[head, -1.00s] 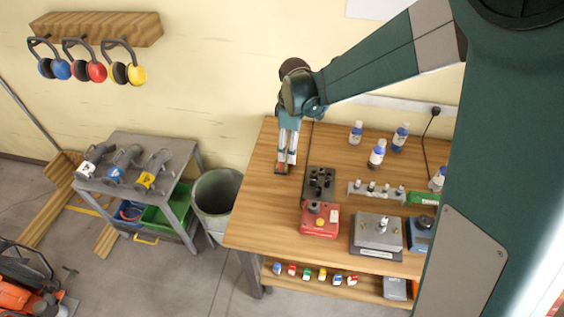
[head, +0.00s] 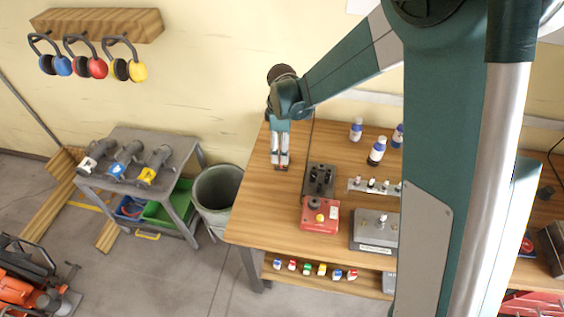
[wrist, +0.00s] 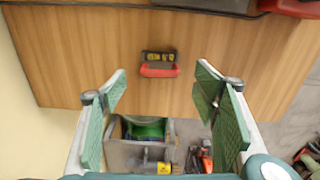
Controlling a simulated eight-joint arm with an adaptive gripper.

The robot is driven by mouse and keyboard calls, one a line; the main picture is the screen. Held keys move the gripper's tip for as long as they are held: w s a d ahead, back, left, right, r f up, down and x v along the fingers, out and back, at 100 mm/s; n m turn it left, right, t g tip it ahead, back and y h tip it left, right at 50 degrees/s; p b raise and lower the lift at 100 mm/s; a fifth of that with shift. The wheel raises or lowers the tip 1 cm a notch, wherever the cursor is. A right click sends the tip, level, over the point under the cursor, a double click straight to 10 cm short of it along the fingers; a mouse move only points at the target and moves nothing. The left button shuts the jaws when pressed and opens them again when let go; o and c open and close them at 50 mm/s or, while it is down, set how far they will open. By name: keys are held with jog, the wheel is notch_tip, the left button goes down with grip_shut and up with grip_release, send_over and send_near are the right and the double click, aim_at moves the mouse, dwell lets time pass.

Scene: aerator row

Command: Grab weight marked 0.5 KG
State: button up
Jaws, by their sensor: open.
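A small weight (wrist: 160,64) lies on the wooden table (wrist: 85,60) in the wrist view. It has a dark top with yellow lettering, upside down and too small to read surely, and a red part on its near side. My gripper (wrist: 162,88) is open, with its green-padded fingers either side of the weight's line and nothing between them. In the head view my gripper (head: 280,164) points down over the left part of the table. The weight is mostly hidden at its fingertips there, and the gap in height is hard to judge.
A black block with knobs (head: 319,180) and a red box (head: 320,215) stand close right of my gripper. Bottles (head: 376,151) stand farther right. A grey bin (head: 217,190) stands left of the table. The tabletop around the weight is clear.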

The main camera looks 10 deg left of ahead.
jog(key=shift+f, duration=0.75)
jog(key=shift+f, duration=0.15)
jog(key=shift+f, duration=2.45)
jog(key=c, duration=1.3)
jog(key=shift+r, duration=0.1)
jog(key=shift+r, duration=4.9)
